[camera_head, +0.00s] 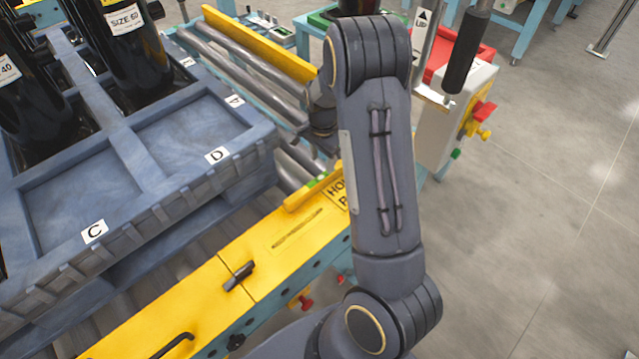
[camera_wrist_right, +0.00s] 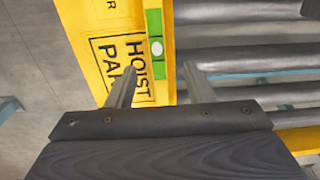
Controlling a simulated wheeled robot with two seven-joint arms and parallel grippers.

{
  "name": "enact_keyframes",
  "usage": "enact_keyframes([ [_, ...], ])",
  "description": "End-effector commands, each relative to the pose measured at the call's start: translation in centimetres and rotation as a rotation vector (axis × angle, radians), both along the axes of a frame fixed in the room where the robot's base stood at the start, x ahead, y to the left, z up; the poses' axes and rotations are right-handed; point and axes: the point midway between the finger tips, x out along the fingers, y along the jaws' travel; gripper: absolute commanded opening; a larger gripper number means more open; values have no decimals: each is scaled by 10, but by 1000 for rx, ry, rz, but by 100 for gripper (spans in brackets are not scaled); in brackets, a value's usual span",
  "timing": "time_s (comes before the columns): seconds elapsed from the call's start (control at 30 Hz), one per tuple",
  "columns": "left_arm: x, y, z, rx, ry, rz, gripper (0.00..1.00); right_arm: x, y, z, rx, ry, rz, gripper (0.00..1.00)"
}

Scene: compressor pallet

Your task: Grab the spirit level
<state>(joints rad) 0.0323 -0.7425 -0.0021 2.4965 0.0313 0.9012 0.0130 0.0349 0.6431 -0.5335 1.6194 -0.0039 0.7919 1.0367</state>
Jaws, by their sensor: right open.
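The spirit level (camera_wrist_right: 155,22) is a narrow yellow bar with green parts and a pale round vial. In the right wrist view it lies along the yellow rail's edge, beside the rollers and the "HOIST" lettering. In the head view its yellow and green end (camera_head: 300,197) shows left of my right arm, which hides the rest. My right gripper (camera_wrist_right: 160,72) is open and empty, with one finger on each side of the level in the wrist view. I cannot tell its height above the level. In the head view the gripper (camera_head: 323,135) is partly hidden by my arm. My left gripper is not in view.
A blue-grey pallet (camera_head: 190,190) with marked compartments and black cylinders stands on the left. The yellow rail (camera_head: 290,250) carries a dark handle (camera_head: 238,276). Metal rollers (camera_head: 235,65) lie behind. A light grey box (camera_head: 440,135) with red and yellow knobs stands right of my arm.

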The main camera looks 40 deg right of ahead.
Motion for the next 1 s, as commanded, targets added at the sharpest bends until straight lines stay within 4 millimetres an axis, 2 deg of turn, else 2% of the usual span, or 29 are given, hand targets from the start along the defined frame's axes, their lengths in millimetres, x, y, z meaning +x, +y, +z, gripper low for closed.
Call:
enact_keyframes([
  [0.5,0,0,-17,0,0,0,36,-4,7,-67,0,3,-4,47],
  [0.63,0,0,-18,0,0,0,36,-4,7,-76,-1,1,-3,47],
  [0.87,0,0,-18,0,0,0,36,-3,7,-76,-1,0,-2,47],
  [1.0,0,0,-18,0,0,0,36,-3,7,-75,-1,0,-2,29],
])
